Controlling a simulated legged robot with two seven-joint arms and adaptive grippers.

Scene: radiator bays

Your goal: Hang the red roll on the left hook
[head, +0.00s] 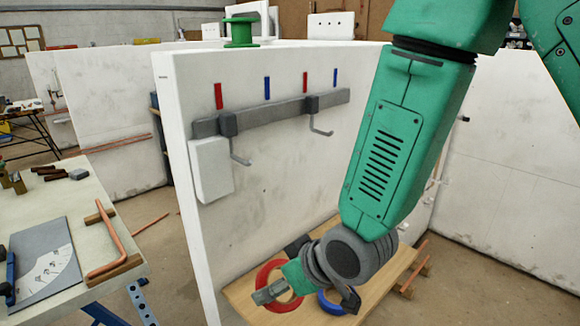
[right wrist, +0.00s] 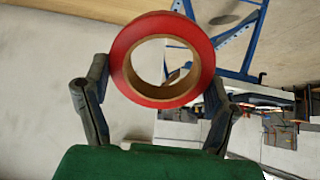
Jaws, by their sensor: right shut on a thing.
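The red roll (head: 265,276) is a ring of red tape with a cardboard core. In the head view it is low, near the wooden board, partly covered by my right gripper (head: 305,292). In the right wrist view the red roll (right wrist: 123,73) sits between both fingertips of my right gripper (right wrist: 160,88), which is shut on it. The left hook (head: 240,157) is a grey bent rod on the wall rail, above and left of the gripper. The right hook (head: 321,131) is farther right on the same rail. Both hooks are bare. My left gripper is not in view.
A blue roll (head: 330,305) lies on the wooden board (head: 241,295) beside my right gripper. Red and blue marks sit above the grey rail (head: 270,112). A white box (head: 211,170) hangs under its left end. A workbench (head: 115,235) with a copper pipe stands left.

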